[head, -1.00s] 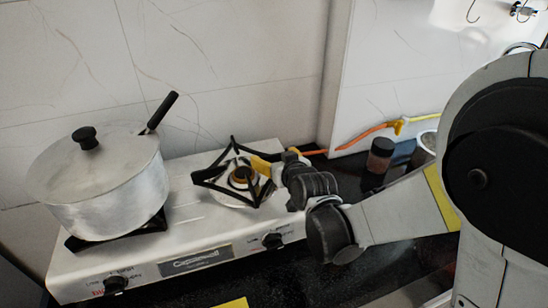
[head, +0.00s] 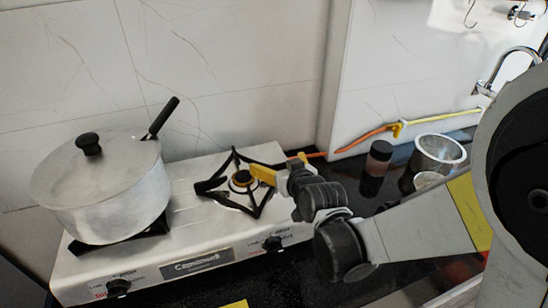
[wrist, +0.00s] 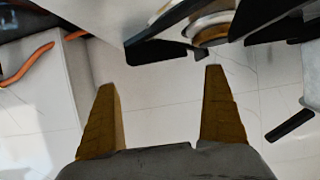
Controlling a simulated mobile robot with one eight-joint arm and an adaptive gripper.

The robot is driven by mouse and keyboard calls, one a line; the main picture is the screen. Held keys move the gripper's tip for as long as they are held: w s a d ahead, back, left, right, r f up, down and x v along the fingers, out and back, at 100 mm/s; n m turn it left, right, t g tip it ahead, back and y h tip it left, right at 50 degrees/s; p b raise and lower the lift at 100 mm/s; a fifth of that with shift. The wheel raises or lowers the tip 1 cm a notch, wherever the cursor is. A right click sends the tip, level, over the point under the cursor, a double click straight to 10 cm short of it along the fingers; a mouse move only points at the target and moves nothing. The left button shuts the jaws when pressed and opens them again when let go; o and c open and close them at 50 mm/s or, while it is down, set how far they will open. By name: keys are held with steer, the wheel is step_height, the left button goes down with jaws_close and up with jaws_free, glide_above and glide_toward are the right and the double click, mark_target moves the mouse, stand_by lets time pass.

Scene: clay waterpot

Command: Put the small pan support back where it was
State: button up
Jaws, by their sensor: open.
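The small black pan support (head: 262,208) lies around the right burner (head: 243,180) of the white stove, its bars reaching outward around the burner. My gripper (head: 284,167) is at the right side of the support, its yellow fingers spread. The near finger overlaps the support in the head view, so I cannot tell there whether they touch. In the wrist view my gripper (wrist: 160,82) is open, with nothing between the fingers, and the dark bars of the support (wrist: 150,52) show beyond the fingertips.
A lidded metal pot (head: 105,195) stands on the left burner, its black handle pointing up right. A dark jar (head: 378,158) and a metal container (head: 438,153) stand on the black counter at right. An orange hose (head: 362,139) runs along the wall.

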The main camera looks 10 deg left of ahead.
steer(key=s+d+r+m+g+h+p, duration=0.1)
steer(key=s+d+r+m+g+h, duration=0.1)
steer(key=s+d, duration=0.9)
steer(key=s+d+r+m+g+h+p, duration=0.1)
steer(key=s+d+r+m+g+h, duration=0.2)
steer(key=s+d, duration=0.9)
steer(key=shift+s+d+r+h, duration=0.3)
steer(key=shift+d+r+h, duration=0.25)
steer(key=shift+d, duration=0.5)
